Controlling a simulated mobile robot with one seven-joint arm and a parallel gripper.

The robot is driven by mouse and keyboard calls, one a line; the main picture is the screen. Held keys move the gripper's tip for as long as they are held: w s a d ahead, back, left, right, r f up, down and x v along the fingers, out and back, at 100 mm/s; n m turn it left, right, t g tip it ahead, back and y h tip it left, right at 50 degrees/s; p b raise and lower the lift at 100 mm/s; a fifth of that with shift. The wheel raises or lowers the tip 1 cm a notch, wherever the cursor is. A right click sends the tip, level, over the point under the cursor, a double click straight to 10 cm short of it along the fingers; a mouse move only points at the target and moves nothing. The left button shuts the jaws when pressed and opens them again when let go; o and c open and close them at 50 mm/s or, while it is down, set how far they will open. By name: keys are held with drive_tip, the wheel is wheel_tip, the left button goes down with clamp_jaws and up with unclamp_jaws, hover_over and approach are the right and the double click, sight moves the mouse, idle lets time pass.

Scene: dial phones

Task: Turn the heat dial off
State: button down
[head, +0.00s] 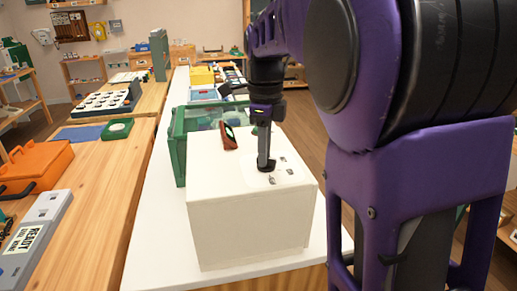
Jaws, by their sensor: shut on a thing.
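A white box (250,225) stands on the white table, with a pale round dial face (279,180) and small dark marks on its top. My gripper (266,162) points straight down at the middle of this face, its fingertips closed around the heat dial. The dial is mostly hidden by the fingers; only a dark patch shows at their base. Which mark the dial points to cannot be told. A red-brown object (229,136) with a dark face stands tilted at the back left of the box top.
A green translucent crate (179,150) stands right behind the box. A white table strip (155,235) is bare at the left. A wooden bench (105,200) further left holds an orange case (38,165) and a grey box (35,235).

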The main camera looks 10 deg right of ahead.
drive_tip(key=shift+n+p, duration=0.3)
drive_tip(key=shift+p, duration=0.05)
drive_tip(key=shift+r+n+p, duration=0.15)
drive_tip(key=shift+n+p, duration=0.6)
drive_tip(key=shift+n, duration=0.25)
drive_tip(key=n+p, duration=0.2)
drive_tip(key=n, duration=0.1)
drive_tip(key=shift+s+n, duration=0.1)
drive_tip(key=shift+n, duration=0.2)
drive_tip(key=n+p, duration=0.2)
drive_tip(key=n, duration=0.2)
drive_tip(key=shift+s+n, duration=0.1)
drive_tip(key=shift+n, duration=0.2)
drive_tip(key=n+p, duration=0.1)
drive_tip(key=n, duration=0.2)
drive_tip(key=n+p, duration=0.1)
drive_tip(key=n, duration=0.4)
drive_tip(key=shift+s+d+p, duration=0.1)
drive_tip(key=shift+p, duration=0.2)
drive_tip(key=n, duration=0.5)
drive_tip(key=shift+d, duration=0.1)
